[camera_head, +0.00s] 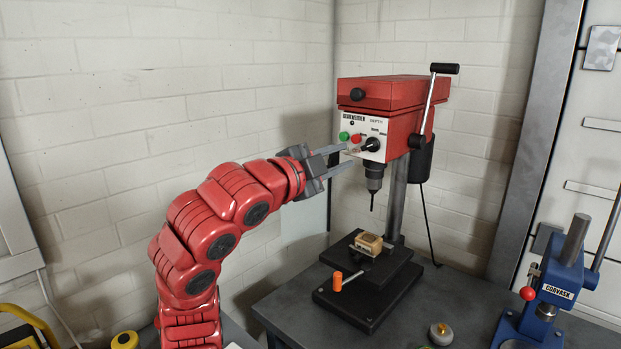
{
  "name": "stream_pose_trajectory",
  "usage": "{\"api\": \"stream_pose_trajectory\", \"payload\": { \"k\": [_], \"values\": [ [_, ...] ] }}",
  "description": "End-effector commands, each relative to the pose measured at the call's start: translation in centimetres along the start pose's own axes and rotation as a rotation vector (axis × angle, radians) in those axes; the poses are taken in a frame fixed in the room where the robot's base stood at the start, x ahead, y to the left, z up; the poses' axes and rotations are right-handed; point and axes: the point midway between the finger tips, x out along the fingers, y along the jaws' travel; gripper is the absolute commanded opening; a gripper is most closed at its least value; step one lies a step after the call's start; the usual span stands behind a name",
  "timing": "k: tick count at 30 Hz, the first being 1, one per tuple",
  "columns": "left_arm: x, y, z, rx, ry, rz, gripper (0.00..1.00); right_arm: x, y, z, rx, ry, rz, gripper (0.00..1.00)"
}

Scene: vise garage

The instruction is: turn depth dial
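The depth dial (370,145) is a black knob on the white front panel (352,133) of the red drill press (385,95). It sits right of a green and a red button, below the word DEPTH. My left gripper (349,156) is at the left of the panel, its two grey fingers apart and pointing right towards the dial. Nothing shows between the fingers. The fingertips look close to the panel's lower left; I cannot tell whether they touch it. My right gripper is not in view.
The drill's chuck and bit (374,182) hang above a small wooden block (369,243) on the press table. A lever handle (431,100) rises at the press's right. A blue arbor-type tool (553,290) stands at the right. The grey bench (455,290) is partly clear.

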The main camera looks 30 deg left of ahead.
Motion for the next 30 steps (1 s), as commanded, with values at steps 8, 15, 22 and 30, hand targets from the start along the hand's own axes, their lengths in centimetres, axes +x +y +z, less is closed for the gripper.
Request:
{"api": "stream_pose_trajectory", "payload": {
  "k": [8,15,22,30],
  "values": [
    [-5.7,0.1,0.2,0.001,-0.003,-0.002,0.28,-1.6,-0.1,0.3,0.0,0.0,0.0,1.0],
    [-8.0,0.1,0.1,0.0,-0.003,0.001,0.28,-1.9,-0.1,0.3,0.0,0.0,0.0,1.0],
    [-8.3,0.1,0.0,-0.002,-0.001,0.003,0.28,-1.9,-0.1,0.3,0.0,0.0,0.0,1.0],
    [-8.2,0.1,0.1,-0.002,-0.001,0.003,0.28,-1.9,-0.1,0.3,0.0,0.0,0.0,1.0]
  ]
}}
